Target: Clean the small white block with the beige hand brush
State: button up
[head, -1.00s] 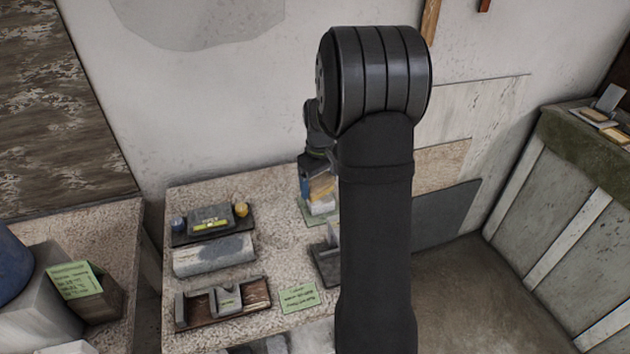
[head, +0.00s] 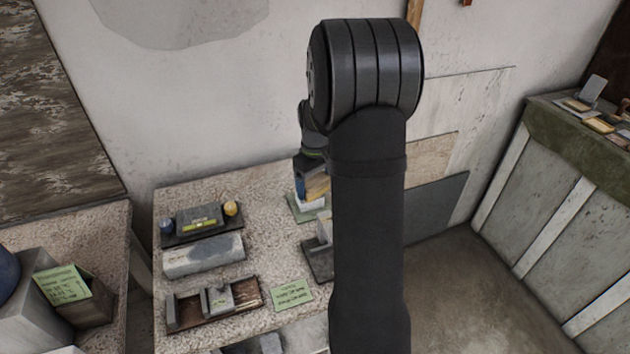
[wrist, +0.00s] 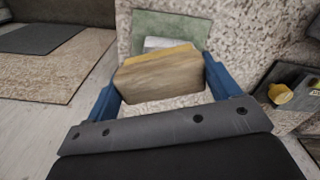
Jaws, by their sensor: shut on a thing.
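My gripper (head: 311,178) is mostly behind my own arm in the head view. Its blue fingers are shut on the sides of the beige hand brush (wrist: 160,76), which fills the space between them in the wrist view; the brush also shows in the head view (head: 318,187). The small white block (head: 309,202) sits on a green mat (head: 297,211) directly below the brush. In the wrist view part of the white block (wrist: 160,43) shows just beyond the brush's far edge. I cannot tell whether the brush touches the block.
On the speckled table (head: 240,180), a dark tray (head: 181,238) with small items, a grey block (head: 203,257) and a brown tray (head: 192,321) stand to the left. A green note (head: 290,294) lies in front. A grey stand (head: 317,258) is close to my arm, partly hidden.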

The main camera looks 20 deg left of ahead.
jog(key=shift+f, duration=0.35)
jog(key=shift+w, duration=0.1)
jog(key=shift+w+d, duration=0.25)
jog(key=shift+w, duration=0.25)
jog(key=shift+w+d, duration=0.2)
jog(key=shift+w, duration=0.25)
jog(key=shift+s+a, duration=0.3)
jog(key=shift+s, duration=0.4)
jog(key=shift+s+a, duration=0.25)
jog(key=shift+s, duration=0.4)
jog(key=shift+s+a, duration=0.3)
jog(key=shift+s, duration=0.4)
jog(key=shift+w, duration=0.1)
jog(key=shift+w+d, duration=0.3)
jog(key=shift+w, duration=0.35)
jog(key=shift+w+d, duration=0.25)
jog(key=shift+w, duration=0.4)
jog(key=shift+w+d, duration=0.3)
jog(key=shift+w, duration=0.35)
